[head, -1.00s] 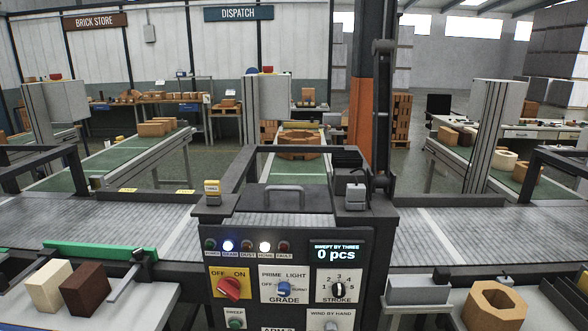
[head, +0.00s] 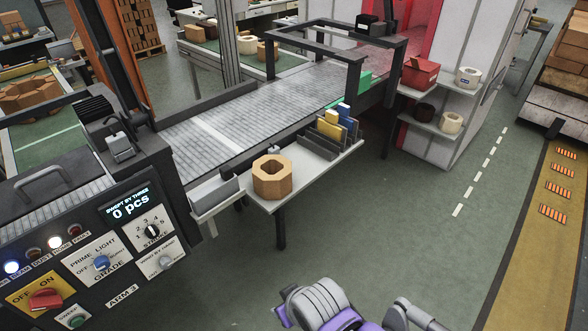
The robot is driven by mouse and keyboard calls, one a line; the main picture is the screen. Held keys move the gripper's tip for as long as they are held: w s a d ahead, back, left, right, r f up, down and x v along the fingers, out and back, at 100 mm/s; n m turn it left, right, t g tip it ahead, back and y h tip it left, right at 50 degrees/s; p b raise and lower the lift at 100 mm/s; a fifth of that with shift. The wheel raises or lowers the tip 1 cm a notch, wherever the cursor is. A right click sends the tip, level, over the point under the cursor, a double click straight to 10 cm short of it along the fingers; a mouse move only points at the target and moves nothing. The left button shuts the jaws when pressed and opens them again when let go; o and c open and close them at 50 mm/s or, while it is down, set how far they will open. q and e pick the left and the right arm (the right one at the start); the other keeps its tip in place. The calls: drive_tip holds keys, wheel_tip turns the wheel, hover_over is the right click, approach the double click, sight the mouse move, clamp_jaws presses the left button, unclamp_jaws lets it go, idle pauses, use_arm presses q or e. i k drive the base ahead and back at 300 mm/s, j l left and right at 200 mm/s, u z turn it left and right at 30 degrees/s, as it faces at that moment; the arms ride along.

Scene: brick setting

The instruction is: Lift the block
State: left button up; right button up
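A tan octagonal block (head: 272,177) with a round hole through its top sits on a grey side table (head: 312,172) right of the control panel. It is the only large loose block on this table; the frames do not show whether it is the one the task names. Nothing touches it from above. Grey and purple parts of my own arm show at the bottom edge, well below and apart from the block. No gripper fingertips can be made out in the head view.
A rack of blue, yellow and grey plates (head: 334,128) stands behind the block. A pale grey tray (head: 214,194) is left of it. The control panel (head: 110,240) is at left. A shelf (head: 435,125) holds a red bin (head: 420,74) and rolls. Green floor is open in front.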

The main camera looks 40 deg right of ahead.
sight(271, 174)
drive_tip(key=z, duration=1)
drive_tip(key=i+j+u, duration=0.15)
drive_tip(key=i+u, duration=0.15)
drive_tip(key=i, duration=0.25)
drive_tip(key=i+u, duration=0.3)
drive_tip(key=i, duration=0.25)
